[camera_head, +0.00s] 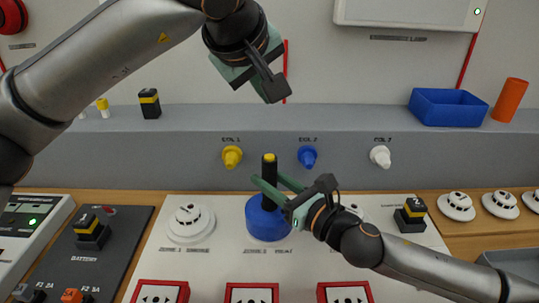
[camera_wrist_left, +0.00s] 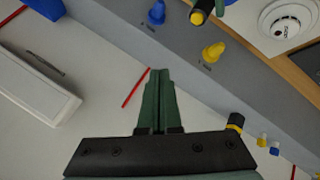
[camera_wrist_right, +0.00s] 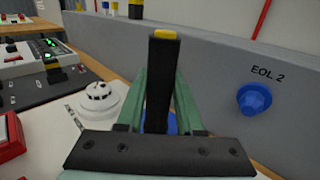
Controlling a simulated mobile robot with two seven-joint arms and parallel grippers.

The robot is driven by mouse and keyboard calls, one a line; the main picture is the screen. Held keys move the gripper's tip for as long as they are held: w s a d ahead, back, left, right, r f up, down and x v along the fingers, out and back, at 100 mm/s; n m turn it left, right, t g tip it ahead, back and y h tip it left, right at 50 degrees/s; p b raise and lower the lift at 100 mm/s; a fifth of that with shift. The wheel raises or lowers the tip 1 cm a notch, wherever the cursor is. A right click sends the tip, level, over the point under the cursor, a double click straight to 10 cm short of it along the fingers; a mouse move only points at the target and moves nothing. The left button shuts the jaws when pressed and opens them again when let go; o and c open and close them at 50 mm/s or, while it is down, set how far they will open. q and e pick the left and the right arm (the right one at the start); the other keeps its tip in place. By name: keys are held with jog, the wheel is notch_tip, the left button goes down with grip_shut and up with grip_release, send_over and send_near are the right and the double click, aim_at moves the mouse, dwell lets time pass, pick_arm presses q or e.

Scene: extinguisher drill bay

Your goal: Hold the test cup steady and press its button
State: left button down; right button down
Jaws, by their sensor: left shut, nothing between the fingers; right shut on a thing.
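The test cup (camera_head: 267,219) is a blue round body with a black upright handle and a yellow button (camera_head: 269,157) on top. It stands upright over the middle detector place on the white panel. My right gripper (camera_head: 271,184) is shut on the black handle below the button; the right wrist view shows the handle (camera_wrist_right: 161,85) between the green fingers. My left gripper (camera_head: 272,92) is shut and empty, above the cup and apart from it. In the left wrist view, the button (camera_wrist_left: 197,18) shows at the top edge, beyond the closed fingertips (camera_wrist_left: 158,75).
A grey ledge runs behind the panel, with yellow, blue and white EOL plugs (camera_head: 308,157) on its front. A blue bin (camera_head: 448,107) and an orange cylinder (camera_head: 509,100) stand on it. A white detector (camera_head: 190,222) is left of the cup. Red call points (camera_head: 252,293) line the front.

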aim_at(268, 163)
pick_arm(q)
jog(key=shift+s+d+m, duration=0.2)
jog(key=shift+m, duration=0.3)
jog(key=shift+f, duration=4.4)
jog(key=shift+f, duration=0.45)
jog(key=shift+f, duration=0.5)
jog(key=shift+r, duration=0.9)
